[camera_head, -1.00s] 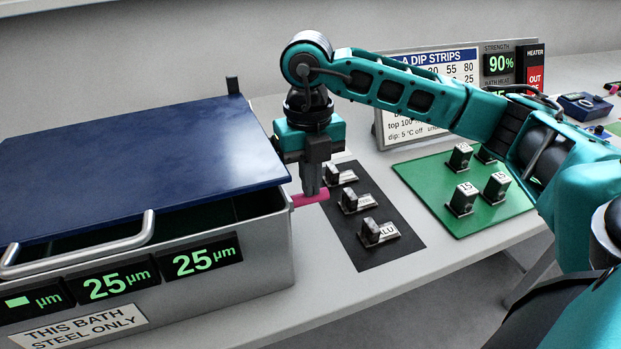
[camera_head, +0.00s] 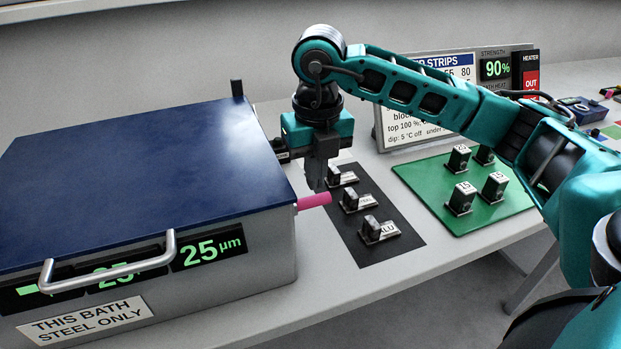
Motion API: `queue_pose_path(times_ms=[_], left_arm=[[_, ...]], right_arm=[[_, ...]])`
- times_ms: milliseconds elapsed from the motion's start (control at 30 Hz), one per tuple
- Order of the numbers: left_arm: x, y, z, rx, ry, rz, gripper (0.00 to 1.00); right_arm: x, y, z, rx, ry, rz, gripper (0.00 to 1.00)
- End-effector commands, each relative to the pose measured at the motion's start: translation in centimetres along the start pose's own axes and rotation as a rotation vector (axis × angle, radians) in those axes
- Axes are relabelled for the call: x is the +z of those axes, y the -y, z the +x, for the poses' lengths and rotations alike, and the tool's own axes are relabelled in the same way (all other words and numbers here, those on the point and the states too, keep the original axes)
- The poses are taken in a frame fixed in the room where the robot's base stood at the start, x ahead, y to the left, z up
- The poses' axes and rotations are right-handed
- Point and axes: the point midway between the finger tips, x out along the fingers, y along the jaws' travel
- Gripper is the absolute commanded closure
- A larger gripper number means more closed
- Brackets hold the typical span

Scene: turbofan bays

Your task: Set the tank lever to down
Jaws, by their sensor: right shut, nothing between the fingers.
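The tank (camera_head: 270,262) is a grey metal bath at the left with a dark blue lid (camera_head: 130,175), now lying down on its rim. The tank lever shows as a pink bar (camera_head: 315,200) sticking out to the right from the tank's right side, near the top. It lies nearly level in the picture. My right gripper (camera_head: 317,184) points down with its fingers shut and empty, just above and behind the lever. I cannot tell whether the fingertips touch it. My left gripper is not in view.
A black mat (camera_head: 385,246) with several labelled metal blocks lies right of the lever. A green mat (camera_head: 460,222) with several dark blocks lies further right. A sign board (camera_head: 393,130) and a strength display (camera_head: 496,68) stand behind. The front lid handle (camera_head: 110,268) juts out.

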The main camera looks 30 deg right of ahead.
Motion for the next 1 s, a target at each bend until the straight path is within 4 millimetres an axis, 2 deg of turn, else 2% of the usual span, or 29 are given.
queue_pose_path(times_ms=[33, 67, 300, 433, 633, 1000], left_arm=[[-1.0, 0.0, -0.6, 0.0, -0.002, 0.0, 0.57], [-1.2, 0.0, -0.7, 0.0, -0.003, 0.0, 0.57], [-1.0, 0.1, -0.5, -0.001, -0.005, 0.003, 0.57], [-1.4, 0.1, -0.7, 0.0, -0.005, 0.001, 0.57], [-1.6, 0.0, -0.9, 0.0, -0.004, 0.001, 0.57], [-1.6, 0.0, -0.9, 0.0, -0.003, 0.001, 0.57]], right_arm=[[0.4, 0.4, -1.5, 0.001, 0.004, 0.003, 1.0], [0.5, 0.6, -2.0, 0.002, 0.005, 0.003, 1.0], [0.7, 0.3, -7.6, 0.005, 0.011, 0.001, 1.0], [0.8, 0.4, -9.9, 0.002, 0.01, 0.002, 1.0], [0.8, 0.4, -11.2, 0.003, 0.009, 0.002, 1.0], [0.8, 0.4, -11.2, 0.003, 0.007, 0.002, 1.0]])
